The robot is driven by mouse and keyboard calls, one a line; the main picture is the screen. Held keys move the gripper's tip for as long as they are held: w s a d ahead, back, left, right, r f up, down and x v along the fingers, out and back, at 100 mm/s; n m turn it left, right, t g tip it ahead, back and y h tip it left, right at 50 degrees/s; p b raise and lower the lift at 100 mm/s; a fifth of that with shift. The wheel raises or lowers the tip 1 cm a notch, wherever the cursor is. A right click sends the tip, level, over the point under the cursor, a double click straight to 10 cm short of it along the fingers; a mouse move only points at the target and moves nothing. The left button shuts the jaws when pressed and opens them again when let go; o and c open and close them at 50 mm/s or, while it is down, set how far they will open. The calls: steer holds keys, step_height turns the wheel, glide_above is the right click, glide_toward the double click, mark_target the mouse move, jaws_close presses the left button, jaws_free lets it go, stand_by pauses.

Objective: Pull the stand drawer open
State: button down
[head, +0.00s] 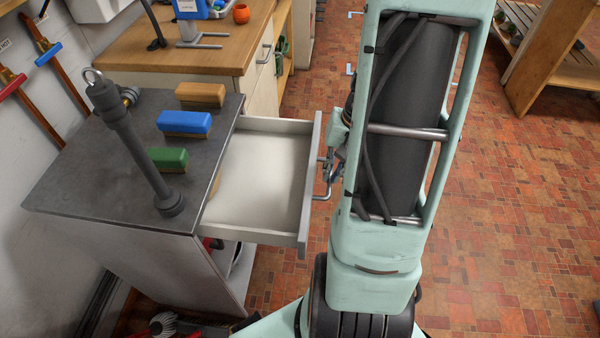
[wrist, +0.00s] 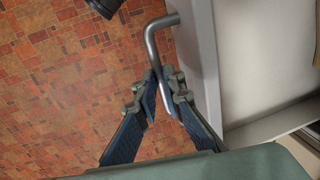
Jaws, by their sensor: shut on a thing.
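The stand drawer (head: 262,178) is pulled well out of the dark-topped stand (head: 95,190). Its pale inside shows, and its grey front panel (head: 312,185) faces right. A bent metal handle (head: 322,190) is on that front. My gripper (head: 328,170) is at the handle, partly hidden by my arm in the head view. In the wrist view my gripper (wrist: 160,95) has its two fingers closed around the handle bar (wrist: 153,48). The drawer front (wrist: 203,60) runs just right of the fingers.
Orange, blue (head: 184,123) and green (head: 168,159) brushes and a dark post (head: 137,150) stand on the stand top. A wooden bench (head: 215,45) is behind. Tiled floor (head: 500,220) is clear to the right.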

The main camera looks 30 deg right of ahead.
steer(key=s+d+b, duration=0.2)
steer(key=s+d, duration=0.4)
steer(key=d, duration=0.2)
steer(key=shift+d, duration=0.1)
steer(key=c, duration=2)
jaws_free()
steer(key=r, duration=0.4)
steer(key=d+r, duration=0.1)
steer(key=r, duration=0.3)
steer(key=s+r, duration=0.1)
steer(key=r, duration=0.3)
steer(key=shift+s+d, duration=0.1)
steer(key=shift+d, duration=0.3)
steer(key=shift+f, duration=0.1)
